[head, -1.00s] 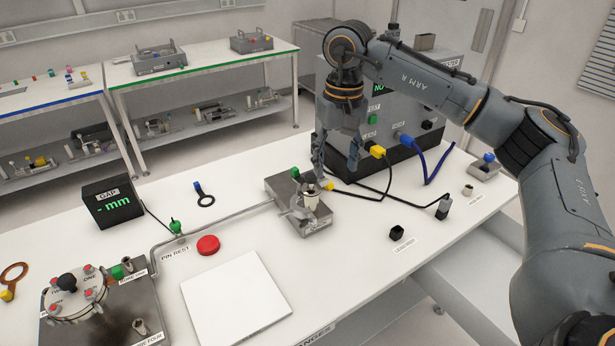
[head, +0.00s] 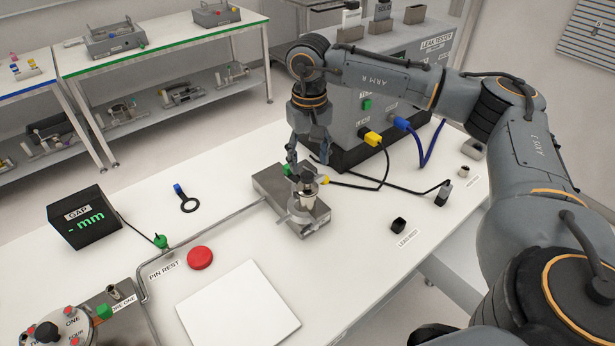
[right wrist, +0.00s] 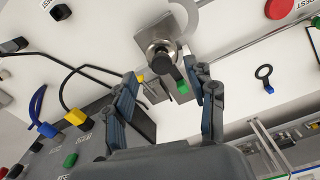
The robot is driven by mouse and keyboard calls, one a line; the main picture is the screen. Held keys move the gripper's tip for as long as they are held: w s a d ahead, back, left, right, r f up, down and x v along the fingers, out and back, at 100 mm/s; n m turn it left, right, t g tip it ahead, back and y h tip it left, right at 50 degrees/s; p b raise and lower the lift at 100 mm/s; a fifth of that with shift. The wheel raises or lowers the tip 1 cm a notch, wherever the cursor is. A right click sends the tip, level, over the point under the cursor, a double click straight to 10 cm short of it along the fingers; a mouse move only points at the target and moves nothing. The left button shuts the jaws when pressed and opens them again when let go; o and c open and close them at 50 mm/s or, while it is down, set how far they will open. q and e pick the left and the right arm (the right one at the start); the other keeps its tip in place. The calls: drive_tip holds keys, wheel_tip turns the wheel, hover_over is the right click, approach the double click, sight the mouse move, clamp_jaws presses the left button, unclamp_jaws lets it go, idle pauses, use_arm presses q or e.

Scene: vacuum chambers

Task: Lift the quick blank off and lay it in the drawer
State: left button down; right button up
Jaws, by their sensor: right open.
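A steel block (head: 270,183) stands on the white table. An upright metal fitting (head: 306,194) with a clamp around it sits at its near end. In the right wrist view a round metal piece with a dark knob (right wrist: 166,66) shows at this fitting; I cannot tell for sure that it is the quick blank. My right gripper (head: 304,158) hangs just above and behind the fitting, fingers down. In the right wrist view my right gripper (right wrist: 165,82) is open, its fingers either side of the knob's line, with nothing held. My left gripper is out of view.
A pale drawer-like surface (head: 448,262) lies below the table's right front edge. A leak tester (head: 385,105) with blue and yellow plugs stands behind. A red disc (head: 200,257), a white plate (head: 238,305) and a black gap display (head: 84,217) occupy the left.

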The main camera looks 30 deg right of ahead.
sight(308, 174)
drive_tip(key=shift+f, duration=0.5)
drive_tip(key=shift+w+f, duration=0.2)
drive_tip(key=shift+f, duration=0.1)
drive_tip(key=f+p, duration=0.3)
drive_tip(key=f, duration=0.1)
drive_tip(key=shift+w+d, duration=0.15)
drive_tip(key=shift+w, duration=0.1)
drive_tip(key=shift+f, duration=0.6)
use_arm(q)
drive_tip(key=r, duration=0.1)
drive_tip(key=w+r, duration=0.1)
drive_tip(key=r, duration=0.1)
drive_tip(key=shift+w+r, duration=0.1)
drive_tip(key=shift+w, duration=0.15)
use_arm(e)
clamp_jaws()
drive_tip(key=shift+r, duration=0.1)
